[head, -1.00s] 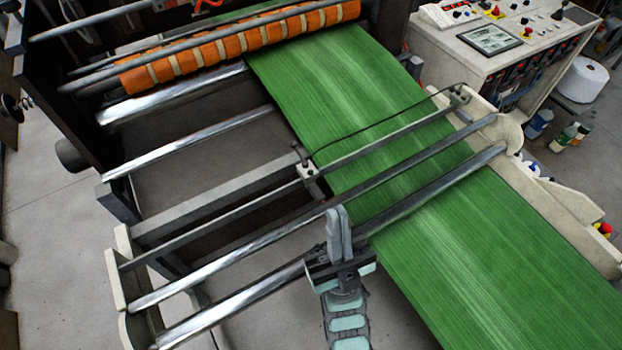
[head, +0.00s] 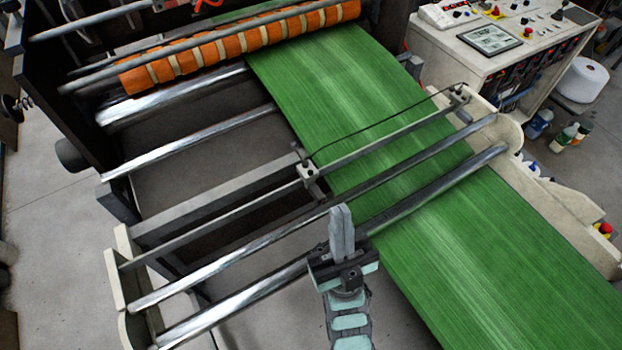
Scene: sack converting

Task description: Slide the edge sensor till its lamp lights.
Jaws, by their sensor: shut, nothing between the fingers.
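The edge sensor (head: 308,171) is a small pale block on a thin rail, with a black cable running right to the frame. It sits near the left edge of the green web (head: 400,170). I cannot make out a lit lamp on it. My gripper (head: 341,212) is shut and empty, fingers pointing up the picture. In the picture it shows below and slightly right of the sensor, apart from it, in front of the lower rollers.
Steel rollers (head: 230,253) cross the frame between my gripper and the sensor's rail (head: 390,139). Pale side plates (head: 128,270) close the frame at left and right. A control console (head: 500,50) stands at upper right. An orange-banded roller (head: 240,45) is at the back.

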